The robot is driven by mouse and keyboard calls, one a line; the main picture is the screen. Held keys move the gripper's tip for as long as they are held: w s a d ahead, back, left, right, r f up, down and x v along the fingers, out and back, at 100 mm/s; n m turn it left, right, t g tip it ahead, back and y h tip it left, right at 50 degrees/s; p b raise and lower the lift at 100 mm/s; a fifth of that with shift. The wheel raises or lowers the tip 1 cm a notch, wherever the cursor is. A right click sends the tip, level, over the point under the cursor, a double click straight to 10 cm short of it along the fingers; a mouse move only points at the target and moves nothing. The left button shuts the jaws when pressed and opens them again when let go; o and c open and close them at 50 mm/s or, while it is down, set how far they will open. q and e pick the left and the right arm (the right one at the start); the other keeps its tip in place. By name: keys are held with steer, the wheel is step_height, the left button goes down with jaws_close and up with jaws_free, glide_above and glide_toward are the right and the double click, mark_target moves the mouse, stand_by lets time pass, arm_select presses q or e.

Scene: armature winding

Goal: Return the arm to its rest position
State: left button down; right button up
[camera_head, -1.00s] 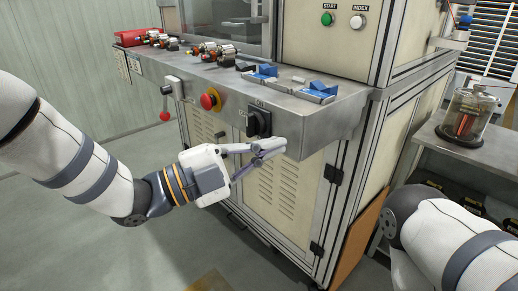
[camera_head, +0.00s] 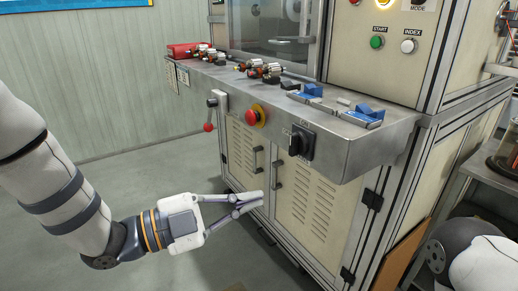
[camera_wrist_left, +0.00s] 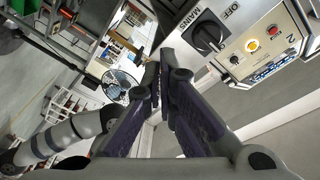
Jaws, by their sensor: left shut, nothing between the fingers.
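My left arm comes in from the left in the head view. My left gripper (camera_head: 258,202) is shut and empty, in the air in front of the machine's lower cabinet doors, below the metal shelf. It also shows in the left wrist view (camera_wrist_left: 160,75), with its fingertips together. The black rotary switch (camera_head: 301,142) on the shelf's front is above and right of the gripper, apart from it. The switch also shows in the wrist view (camera_wrist_left: 208,38), near a MAINS label. Part of my right arm shows at the lower right of the head view; its gripper is out of frame.
The metal shelf (camera_head: 340,142) carries several armatures (camera_head: 265,70), blue fixtures (camera_head: 368,115) and a red box (camera_head: 186,49). A red stop button (camera_head: 256,114) and a red-knobbed lever (camera_head: 209,127) are at its front. A side table (camera_head: 496,181) stands right. Floor at lower left is clear.

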arm_select(q)
steer(key=s+a+f+n+y, duration=0.2)
steer(key=s+f+n+y, duration=0.15)
steer(key=f, duration=0.35)
steer(key=s+a+f+n+g+y+p, duration=0.1)
steer(key=s+a+f+n+y, duration=0.2)
steer(key=f+n, duration=0.3)
steer(key=s+a+f+n+y, duration=0.2)
steer(key=s+f+n+y, duration=0.15)
steer(key=f, duration=0.55)
steer(key=s+a+f+n+g+y, duration=0.2)
steer(key=s+a+n+g, duration=0.1)
steer(key=s, duration=0.7)
steer(key=s+a+f+n+g+y+p, duration=0.1)
steer(key=s+a+f+n+g+y, duration=0.1)
steer(key=s, duration=0.7)
steer(key=s+a+f+n+g+y, duration=0.2)
steer(key=s+a+n+g, duration=0.2)
steer(key=s, duration=0.6)
steer(key=shift+s+a+f+n+g+p, duration=0.4)
steer(key=shift+a+n, duration=0.3)
steer(key=shift+a, duration=0.5)
arm_select(e)
steer(key=shift+t, duration=0.7)
steer(key=w+r, duration=0.3)
steer(key=shift+w+r, duration=0.3)
steer(key=shift+r, duration=0.05)
